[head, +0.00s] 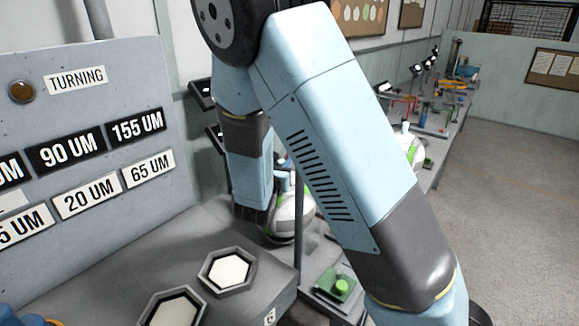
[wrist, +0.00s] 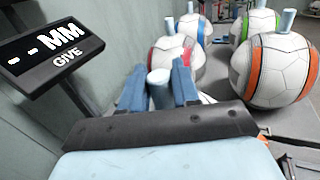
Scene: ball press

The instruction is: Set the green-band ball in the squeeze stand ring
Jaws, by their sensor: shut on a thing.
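A white ball with green on it (head: 284,226) shows in the head view below my gripper (head: 283,183), partly hidden by my arm and a thin grey post. In the wrist view my gripper (wrist: 158,86) has its two blue fingers on either side of a pale blue peg (wrist: 160,92), shut on it. The ball under that peg is hidden there by my gripper's body. The squeeze stand ring cannot be made out in either view. I cannot tell whether the ball touches anything below.
A dark display reading "-- MM GIVE" (wrist: 50,48) is at left in the wrist view. Balls with red (wrist: 178,57), orange (wrist: 275,70) and green (wrist: 238,30) bands stand ahead. Hexagonal trays (head: 203,275) and a green button (head: 342,286) are in front in the head view.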

